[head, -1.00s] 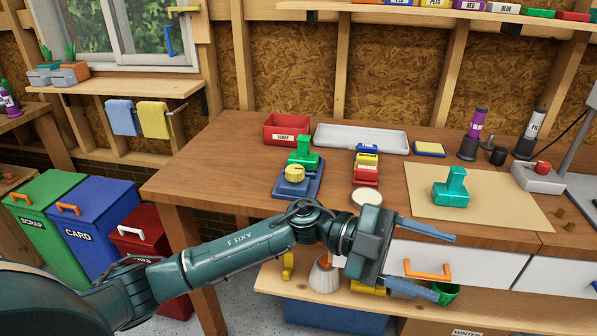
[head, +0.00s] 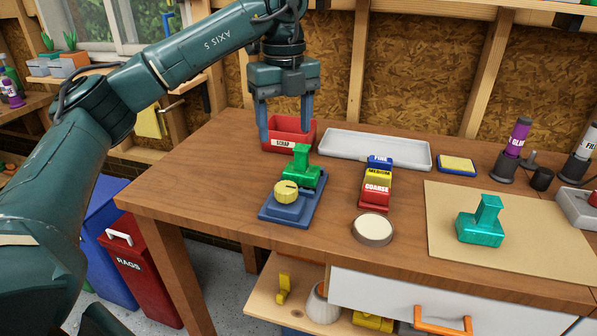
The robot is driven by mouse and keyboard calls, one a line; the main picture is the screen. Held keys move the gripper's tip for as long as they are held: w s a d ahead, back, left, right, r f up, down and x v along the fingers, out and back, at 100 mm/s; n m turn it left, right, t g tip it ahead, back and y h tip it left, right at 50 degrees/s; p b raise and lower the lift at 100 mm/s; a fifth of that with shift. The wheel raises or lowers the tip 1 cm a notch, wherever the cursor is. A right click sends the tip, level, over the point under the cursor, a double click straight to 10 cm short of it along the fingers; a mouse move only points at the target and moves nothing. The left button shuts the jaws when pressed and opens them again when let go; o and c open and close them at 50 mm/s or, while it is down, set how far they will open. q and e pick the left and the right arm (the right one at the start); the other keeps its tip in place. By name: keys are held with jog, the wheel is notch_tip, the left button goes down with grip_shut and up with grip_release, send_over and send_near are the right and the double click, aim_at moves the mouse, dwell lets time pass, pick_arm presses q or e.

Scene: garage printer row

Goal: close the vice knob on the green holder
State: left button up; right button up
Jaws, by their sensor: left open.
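The green holder (head: 302,168) stands on a blue vice base (head: 291,212) on the workbench, left of its middle. The yellow vice knob (head: 287,191) sits on the front part of that base, in front of the holder. My left gripper (head: 286,128) points down with its fingers apart and nothing between them. In the picture it is above and behind the knob and holder, in front of the red scrap bin (head: 291,134). A second, teal holder (head: 481,222) stands on a tan mat to the right. My right gripper is not in view.
Sanding blocks (head: 377,187), a round pale disc (head: 373,229) and a grey tray (head: 374,149) lie right of the vice. A yellow-topped pad (head: 457,164) lies farther right. The bench's left front corner is clear.

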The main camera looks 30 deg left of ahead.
aim_at(286, 186)
pick_arm(q)
jog(key=f, duration=1.3)
jog(key=shift+s, duration=0.25)
jog(key=shift+c, duration=0.2)
jog(key=c, duration=0.9)
jog(key=shift+c, duration=0.2)
